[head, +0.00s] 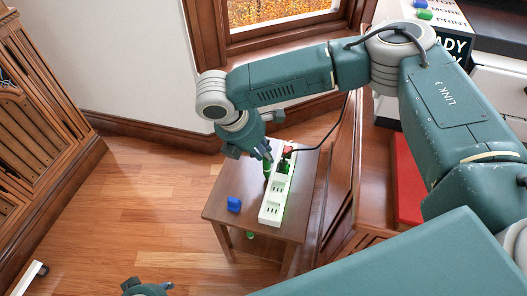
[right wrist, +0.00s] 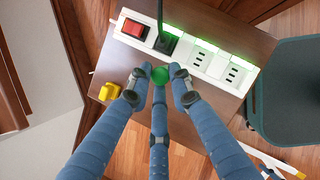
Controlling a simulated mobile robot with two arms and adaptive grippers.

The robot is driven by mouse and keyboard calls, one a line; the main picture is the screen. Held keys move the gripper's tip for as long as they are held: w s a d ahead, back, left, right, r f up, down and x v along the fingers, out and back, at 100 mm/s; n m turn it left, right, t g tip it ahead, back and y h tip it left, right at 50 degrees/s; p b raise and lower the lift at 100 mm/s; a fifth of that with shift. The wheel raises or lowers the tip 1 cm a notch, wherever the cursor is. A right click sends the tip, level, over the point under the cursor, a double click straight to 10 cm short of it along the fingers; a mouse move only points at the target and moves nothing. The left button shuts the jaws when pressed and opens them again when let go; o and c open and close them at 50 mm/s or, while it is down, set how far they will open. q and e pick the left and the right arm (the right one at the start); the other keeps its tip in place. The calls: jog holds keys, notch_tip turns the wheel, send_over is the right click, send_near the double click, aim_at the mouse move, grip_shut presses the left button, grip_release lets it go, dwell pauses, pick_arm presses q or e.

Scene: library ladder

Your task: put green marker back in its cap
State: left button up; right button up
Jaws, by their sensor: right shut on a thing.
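My right gripper (head: 266,160) is shut on the green marker (head: 267,167) above the small brown table, left of the white power strip. In the right wrist view the marker shows as a round green end (right wrist: 160,75) between the fingertips (right wrist: 160,88). Its lower part is hard to make out. I cannot clearly identify a green cap. A small green thing (head: 250,235) shows just below the table's front edge; I cannot tell what it is. My left gripper (head: 146,288) is partly in view at the bottom edge; its jaws are unclear.
The power strip (head: 270,208) lies along the table (head: 222,193), with a red switch (right wrist: 134,28) and a black plug (right wrist: 166,43). A blue block (head: 234,204) and a yellow block (right wrist: 108,92) are on the table.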

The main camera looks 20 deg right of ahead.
jog(key=o, duration=0.9)
jog(key=shift+f, duration=0.1)
